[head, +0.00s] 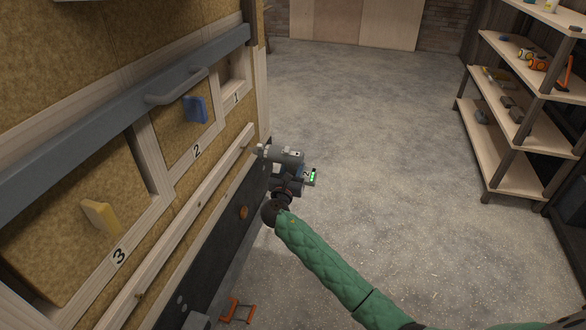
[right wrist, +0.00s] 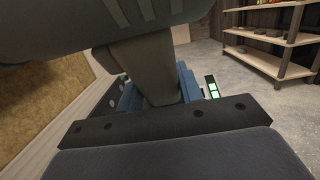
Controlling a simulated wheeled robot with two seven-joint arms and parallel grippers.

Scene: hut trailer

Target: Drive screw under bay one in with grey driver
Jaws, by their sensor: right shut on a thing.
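The grey driver (head: 285,155) is held roughly level beside the wall, its nose pointing left toward the pale rail (head: 203,200) under the bays. In the right wrist view its grey handle (right wrist: 155,70) stands between the blue fingers. My right gripper (head: 292,172) is shut on the driver. Bay one (head: 234,88), marked 1, is the farthest bay, with an open recess. I cannot make out the screw under it, nor whether the driver's tip touches anything. A screw head (head: 199,204) shows on the rail nearer me. My left gripper is not in view.
A grey bar (head: 178,88) sticks out above the bays. An orange frame (head: 238,311) stands low by the wall. Shelves (head: 510,110) stand right; the floor between is clear.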

